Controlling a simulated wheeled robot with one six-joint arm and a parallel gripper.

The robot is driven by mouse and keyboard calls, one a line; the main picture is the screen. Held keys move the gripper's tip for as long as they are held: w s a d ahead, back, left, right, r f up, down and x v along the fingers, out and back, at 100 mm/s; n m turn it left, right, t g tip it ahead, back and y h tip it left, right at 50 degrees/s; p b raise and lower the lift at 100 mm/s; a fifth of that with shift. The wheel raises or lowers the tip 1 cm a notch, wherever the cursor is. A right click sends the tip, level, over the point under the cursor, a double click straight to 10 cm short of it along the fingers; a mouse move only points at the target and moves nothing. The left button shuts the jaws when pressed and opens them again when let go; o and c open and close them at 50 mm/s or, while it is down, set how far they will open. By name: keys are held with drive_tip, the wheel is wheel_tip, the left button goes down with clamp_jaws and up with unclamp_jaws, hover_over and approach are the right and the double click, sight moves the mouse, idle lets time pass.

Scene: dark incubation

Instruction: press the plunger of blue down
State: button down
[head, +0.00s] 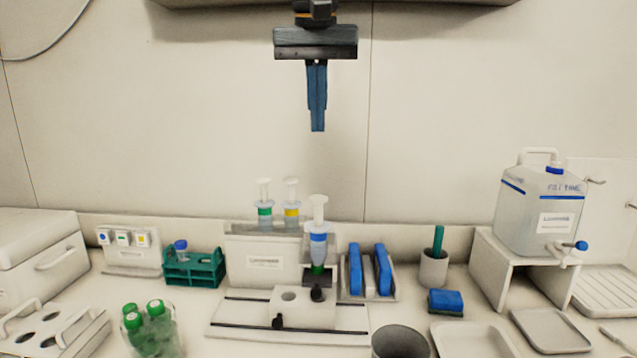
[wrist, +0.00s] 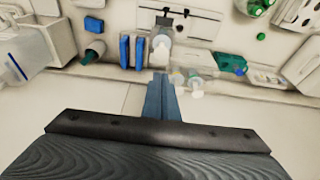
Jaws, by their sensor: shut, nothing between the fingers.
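The blue syringe (head: 318,240) stands upright in the dark clamp of the white stand at the bench's middle, its white plunger (head: 318,207) raised above the blue-banded barrel. The plunger top also shows in the wrist view (wrist: 161,43). My gripper (head: 317,130) is shut and empty, pointing down well above the syringe and apart from it. In the wrist view my gripper (wrist: 161,76) shows its blue fingers together. A green-banded syringe (head: 265,210) and a yellow-banded syringe (head: 291,210) stand in the white rack (head: 245,265) behind left.
A green tube rack (head: 207,270) and green-capped bottles (head: 150,330) are on the left. Blue blocks (head: 383,270), a cup with a green stick (head: 433,268) and a filtrate carboy (head: 540,215) are on the right. The air around my gripper is clear.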

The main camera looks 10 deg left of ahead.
drive_tip(key=p, duration=0.3)
hover_over(318, 200)
drive_tip(key=f, duration=1.1)
drive_tip(key=shift+w+f, duration=0.2)
drive_tip(key=shift+f, duration=0.05)
drive_tip(key=shift+f+p, duration=0.3)
drive_tip(key=shift+f, duration=0.6)
wheel_tip(318, 200, down, 4)
drive_tip(key=shift+w+f+b, duration=0.1)
drive_tip(key=shift+f+b, duration=0.15)
drive_tip(key=shift+b, duration=0.75)
